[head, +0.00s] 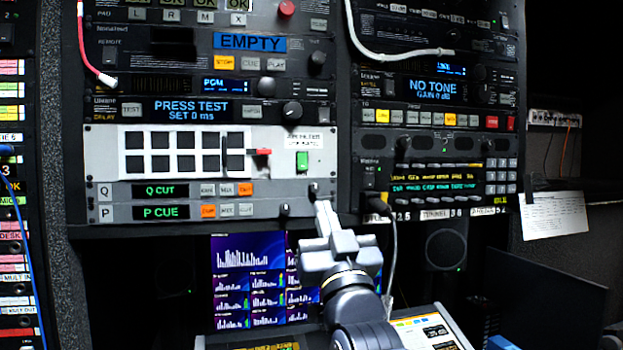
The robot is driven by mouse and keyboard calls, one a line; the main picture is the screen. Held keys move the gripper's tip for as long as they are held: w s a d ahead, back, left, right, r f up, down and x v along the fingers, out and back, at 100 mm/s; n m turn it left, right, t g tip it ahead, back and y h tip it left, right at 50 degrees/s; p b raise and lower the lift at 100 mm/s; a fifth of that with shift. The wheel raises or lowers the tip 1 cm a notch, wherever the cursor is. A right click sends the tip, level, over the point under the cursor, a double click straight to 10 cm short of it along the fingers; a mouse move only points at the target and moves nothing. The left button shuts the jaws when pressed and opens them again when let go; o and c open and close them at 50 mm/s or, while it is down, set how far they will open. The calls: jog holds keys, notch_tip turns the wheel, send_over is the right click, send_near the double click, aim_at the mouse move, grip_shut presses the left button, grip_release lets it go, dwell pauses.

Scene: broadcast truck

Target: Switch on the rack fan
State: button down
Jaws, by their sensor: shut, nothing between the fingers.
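A grey panel (105,150) in the left rack carries a white plate with two rows of black square vents or windows (183,152). A red lever or tab (263,152) sticks out at the plate's right side. A green rocker switch (302,161) sits right of it, under a small white label (304,140) whose print is too small to read surely. I cannot tell which control is the fan's. My gripper (322,206) is shut and empty, pointing up, in the picture just below a small knob (314,188) and below the green switch. Contact with the panel cannot be told.
A screen with bar graphs (250,270) is behind, and a desk panel (425,330) stands below.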

aim_at(302, 163)
jog(key=p+x, duration=0.2)
jog(key=x, duration=0.2)
jog(key=f+p+x, duration=0.1)
jog(key=p+x, duration=0.2)
jog(key=x, duration=0.1)
jog(key=w+p+x, duration=0.1)
jog(key=p+x, duration=0.1)
jog(key=x, duration=0.2)
jog(key=shift+w+a+f, duration=0.25)
jog(key=shift+w+a, duration=0.05)
jog(key=shift+w+a+f+p, duration=0.1)
jog(key=shift+w+p, duration=0.25)
jog(key=shift+p, duration=0.05)
jog(key=shift+f, duration=0.1)
